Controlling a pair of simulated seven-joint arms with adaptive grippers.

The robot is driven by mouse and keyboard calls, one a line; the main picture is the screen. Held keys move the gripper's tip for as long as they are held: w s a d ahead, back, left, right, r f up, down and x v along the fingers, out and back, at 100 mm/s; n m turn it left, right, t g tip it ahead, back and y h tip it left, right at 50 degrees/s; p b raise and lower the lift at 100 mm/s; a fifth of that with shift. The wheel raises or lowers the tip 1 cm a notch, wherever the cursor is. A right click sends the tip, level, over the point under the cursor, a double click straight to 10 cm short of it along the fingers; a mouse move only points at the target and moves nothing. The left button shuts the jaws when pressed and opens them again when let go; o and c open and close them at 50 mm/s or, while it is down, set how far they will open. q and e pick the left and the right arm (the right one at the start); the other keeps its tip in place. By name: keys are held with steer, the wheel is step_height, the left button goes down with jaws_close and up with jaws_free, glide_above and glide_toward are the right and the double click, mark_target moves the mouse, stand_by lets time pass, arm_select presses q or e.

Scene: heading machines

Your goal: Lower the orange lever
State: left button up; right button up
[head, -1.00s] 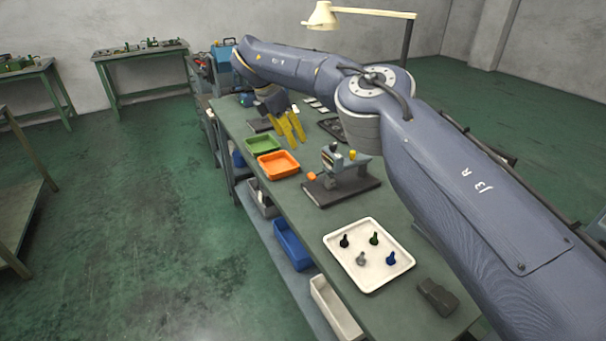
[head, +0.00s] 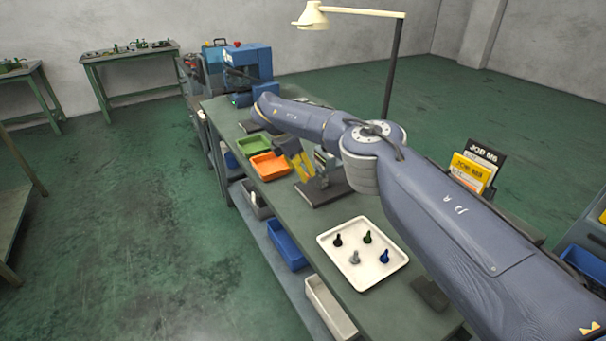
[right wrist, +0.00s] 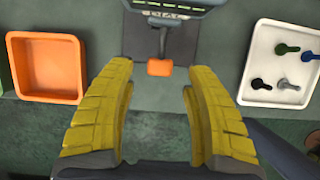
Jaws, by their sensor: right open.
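The orange lever (right wrist: 160,68) shows in the right wrist view as an orange block on the end of a dark rod. The rod comes from the small machine (right wrist: 165,18) at the top of that view. My right gripper (right wrist: 160,82) is open, with its yellow fingers to the left and right of the lever, apart from it. In the head view the right gripper (head: 302,168) is beside the small machine (head: 326,166) on the bench and hides the lever. My left gripper is not in view.
An orange tray (right wrist: 77,71) lies left of the gripper, and a white tray (right wrist: 262,93) with several coloured pegs lies right. A green tray (head: 238,147) is farther along the bench (head: 290,210). A lamp (head: 312,18) stands behind.

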steer(key=shift+x, duration=1.3)
jaws_close()
